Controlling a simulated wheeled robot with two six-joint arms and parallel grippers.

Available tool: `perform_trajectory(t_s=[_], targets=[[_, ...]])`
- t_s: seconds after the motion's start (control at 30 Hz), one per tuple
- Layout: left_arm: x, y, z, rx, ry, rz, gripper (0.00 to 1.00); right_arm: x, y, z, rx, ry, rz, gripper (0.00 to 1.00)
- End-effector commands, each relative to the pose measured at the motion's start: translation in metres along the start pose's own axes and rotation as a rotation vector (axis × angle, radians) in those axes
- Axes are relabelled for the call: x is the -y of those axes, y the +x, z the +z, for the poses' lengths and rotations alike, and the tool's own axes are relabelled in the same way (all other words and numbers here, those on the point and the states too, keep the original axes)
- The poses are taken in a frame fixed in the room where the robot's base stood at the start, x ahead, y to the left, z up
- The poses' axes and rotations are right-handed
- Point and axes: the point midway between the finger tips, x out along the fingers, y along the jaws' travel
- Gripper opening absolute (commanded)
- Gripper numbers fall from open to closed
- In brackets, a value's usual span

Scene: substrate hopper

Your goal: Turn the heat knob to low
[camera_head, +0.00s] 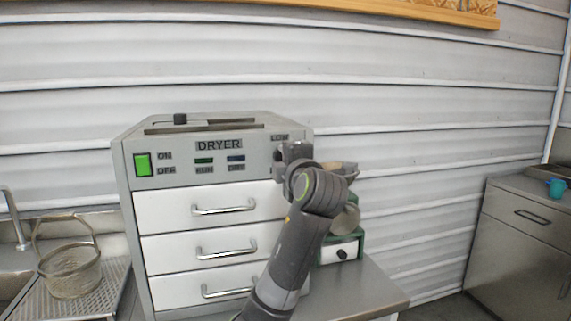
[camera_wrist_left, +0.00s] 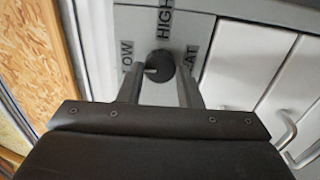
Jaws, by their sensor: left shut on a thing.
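The grey dryer (camera_head: 222,170) has its control panel above white drawers. In the head view my left gripper (camera_head: 292,152) reaches the panel's upper right, below the LOW label (camera_head: 280,137), and hides the heat knob. In the left wrist view the dark round heat knob (camera_wrist_left: 160,62) sits between the two fingers of my left gripper (camera_wrist_left: 160,80), which is shut on it. LOW (camera_wrist_left: 126,55) is left of the knob, HIGH (camera_wrist_left: 165,20) above, HEAT to the right. A pale mark shows on the knob's left side, the side of LOW. My right gripper is out of view.
A green switch (camera_head: 142,164) is at the panel's left, and a dark slider knob (camera_head: 180,119) is on top. A small green-framed box (camera_head: 340,252) stands right of the dryer. A wire basket (camera_head: 72,270) is at left. The counter's right front is clear.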

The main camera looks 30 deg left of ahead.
Motion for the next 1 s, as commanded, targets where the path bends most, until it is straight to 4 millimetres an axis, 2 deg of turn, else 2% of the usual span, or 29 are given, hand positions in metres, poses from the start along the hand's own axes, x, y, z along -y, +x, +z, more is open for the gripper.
perform_trajectory(t_s=[0.33, 0.37, 0.5, 0.83, 1.0], targets=[[-0.005, 0.000, 0.000, 0.003, -0.006, 0.011, 0.09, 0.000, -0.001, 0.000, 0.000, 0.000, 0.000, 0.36], [-0.005, 0.000, 0.000, 0.003, -0.006, 0.011, 0.34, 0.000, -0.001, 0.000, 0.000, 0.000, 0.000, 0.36], [-0.004, 0.000, 0.000, 0.002, -0.005, 0.008, 0.53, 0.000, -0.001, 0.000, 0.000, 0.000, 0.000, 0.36], [-0.001, -0.002, 0.000, 0.002, -0.004, 0.004, 0.54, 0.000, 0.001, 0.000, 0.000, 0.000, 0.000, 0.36], [0.000, -0.021, 0.001, 0.005, -0.008, 0.004, 0.54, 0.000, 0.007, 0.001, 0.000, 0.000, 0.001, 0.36]])
